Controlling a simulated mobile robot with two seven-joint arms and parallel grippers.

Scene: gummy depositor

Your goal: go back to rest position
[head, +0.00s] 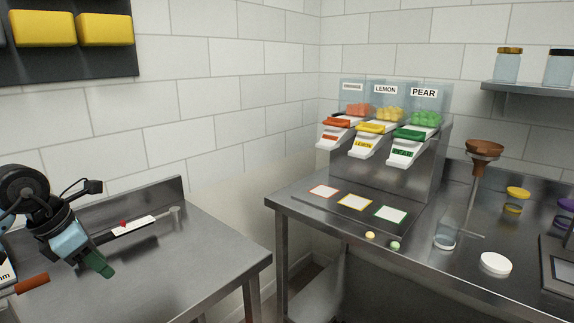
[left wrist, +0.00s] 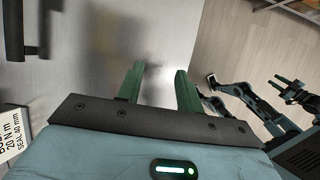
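My left gripper (head: 98,264) is at the left side of the head view, over the left steel table, with its green finger pointing down and to the right. In the left wrist view its two green fingers (left wrist: 160,88) stand apart with nothing between them. Behind them lies bare grey metal surface. The right gripper is not in the head view.
A scale-like strip with a red mark (head: 134,226) lies on the left table (head: 215,262). A gap separates it from the right bench, which holds a candy dispenser (head: 385,135), a beaker (head: 446,238), a funnel (head: 484,150), a white lid (head: 495,263) and two small gummies (head: 370,235).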

